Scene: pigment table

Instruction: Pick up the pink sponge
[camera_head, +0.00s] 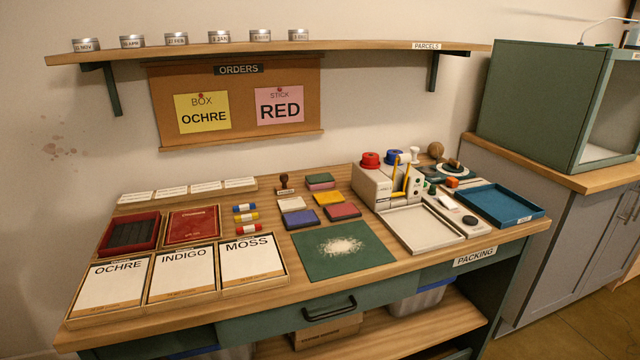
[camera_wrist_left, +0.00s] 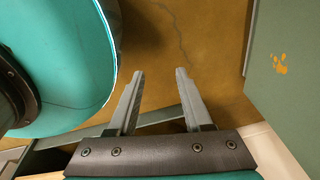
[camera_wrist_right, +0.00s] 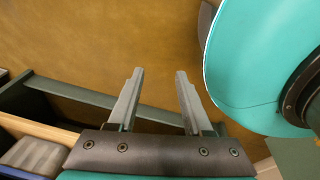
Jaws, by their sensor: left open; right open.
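A small block with a green top and a pink lower side (camera_head: 320,182) lies at the back middle of the table in the head view. It looks like the pink sponge, a sponge with a green scouring layer. Nothing touches it. My left gripper (camera_wrist_left: 159,97) is open and empty in the left wrist view, above brown floor. My right gripper (camera_wrist_right: 159,97) is open and empty in the right wrist view, with brown floor beyond its fingers. Neither gripper shows in the head view, and neither wrist view shows the sponge.
A brown-handled stamp (camera_head: 284,183) stands left of the sponge. A yellow pad (camera_head: 329,198), a crimson pad (camera_head: 342,211) and a blue pad (camera_head: 300,218) lie in front. A grey caddy (camera_head: 372,186) stands right. A green mat (camera_head: 320,265) with white powder lies nearer the front edge.

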